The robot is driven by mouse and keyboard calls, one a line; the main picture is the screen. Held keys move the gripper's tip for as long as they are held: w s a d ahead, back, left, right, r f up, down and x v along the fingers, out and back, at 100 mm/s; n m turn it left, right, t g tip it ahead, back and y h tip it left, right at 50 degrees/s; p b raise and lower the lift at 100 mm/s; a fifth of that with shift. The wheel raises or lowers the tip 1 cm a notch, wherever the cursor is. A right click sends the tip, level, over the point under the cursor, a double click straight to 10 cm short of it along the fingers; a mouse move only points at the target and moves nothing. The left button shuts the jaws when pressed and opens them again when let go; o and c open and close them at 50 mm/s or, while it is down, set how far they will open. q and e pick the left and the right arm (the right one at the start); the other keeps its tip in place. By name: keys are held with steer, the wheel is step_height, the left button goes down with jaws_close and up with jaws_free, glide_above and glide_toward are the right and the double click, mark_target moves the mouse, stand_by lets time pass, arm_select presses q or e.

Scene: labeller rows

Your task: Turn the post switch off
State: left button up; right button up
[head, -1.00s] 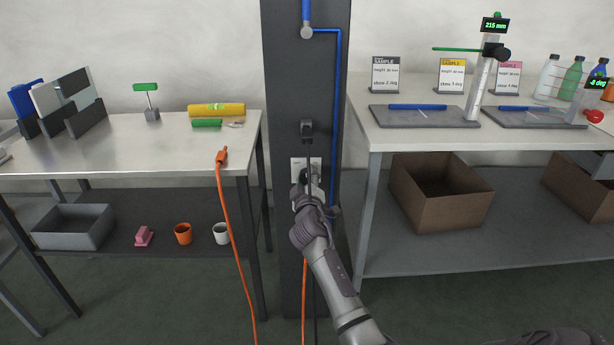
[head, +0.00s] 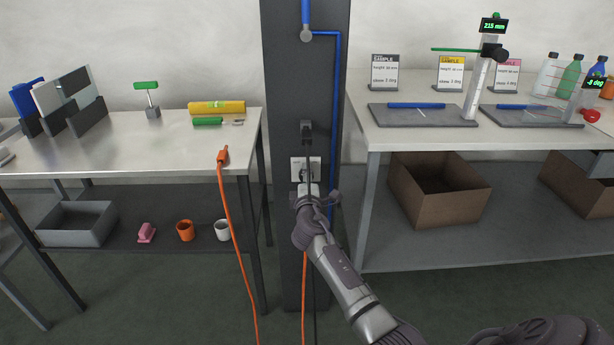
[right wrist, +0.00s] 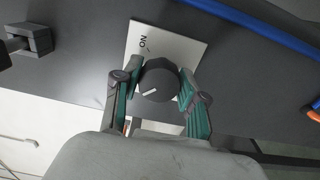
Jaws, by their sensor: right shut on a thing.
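The post switch is a round black knob (right wrist: 158,80) on a white plate (right wrist: 176,48), fixed to the dark post (head: 284,70). The word ON is printed on the plate beside the knob. The knob's white pointer mark faces the lower left in the right wrist view, away from the word ON. My right gripper (right wrist: 157,88) is shut on the knob, one finger on each side. In the head view the plate (head: 296,165) shows above my right gripper (head: 307,184), which hides much of the switch. My left gripper is not in view.
A black fitting (head: 306,130) sits on the post above the plate. A blue pipe (head: 337,110) runs down the post's right side. An orange cable (head: 231,235) hangs at the left bench (head: 120,145). The right bench (head: 400,137) stands close to the post.

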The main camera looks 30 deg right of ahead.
stand_by(0.5)
steer(key=o, duration=1.1)
steer(key=shift+o, duration=0.2)
steer(key=v, duration=1.2)
